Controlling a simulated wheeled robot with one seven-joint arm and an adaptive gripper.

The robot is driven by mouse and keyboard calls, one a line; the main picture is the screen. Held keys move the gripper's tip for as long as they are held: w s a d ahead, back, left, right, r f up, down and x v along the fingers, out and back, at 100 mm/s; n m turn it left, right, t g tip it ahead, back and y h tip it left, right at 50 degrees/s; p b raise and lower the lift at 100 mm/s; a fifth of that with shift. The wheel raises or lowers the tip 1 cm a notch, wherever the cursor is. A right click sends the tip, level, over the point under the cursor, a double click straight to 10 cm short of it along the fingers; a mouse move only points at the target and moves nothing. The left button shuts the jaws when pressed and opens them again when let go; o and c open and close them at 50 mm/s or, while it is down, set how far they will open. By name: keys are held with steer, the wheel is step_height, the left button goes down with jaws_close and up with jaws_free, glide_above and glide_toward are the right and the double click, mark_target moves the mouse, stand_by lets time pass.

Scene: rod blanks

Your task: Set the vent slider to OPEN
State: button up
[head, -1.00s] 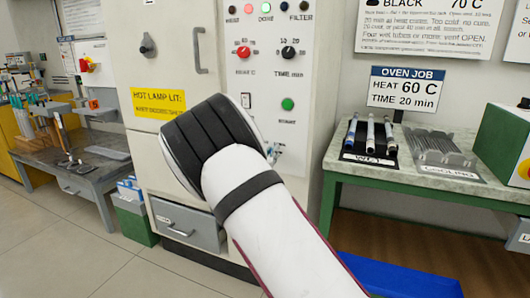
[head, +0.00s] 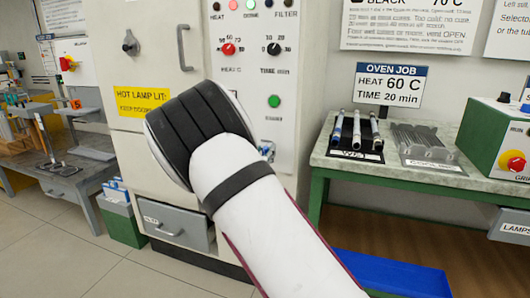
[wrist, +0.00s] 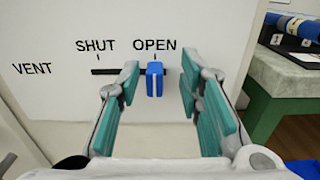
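The vent slider (wrist: 155,79) is a blue knob on a dark horizontal slot, in the wrist view. It stands below the word OPEN, at the right end of the slot's visible part. The SHUT mark is to its left. My gripper (wrist: 162,82) is open, with one teal-padded finger on each side of the slider. Gaps show between the knob and both fingers. In the head view my arm hides the gripper and most of the slider area on the oven's front (head: 240,110).
The oven has a red heat knob (head: 228,49), a black time knob (head: 274,49) and a green start button (head: 274,101). A drawer (head: 178,225) sits low on its front. A bench (head: 325,158) with tubes stands at the right.

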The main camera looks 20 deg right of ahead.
steer(key=v, duration=1.1)
steer(key=shift+s+a, duration=0.1)
steer(key=shift+s, duration=0.05)
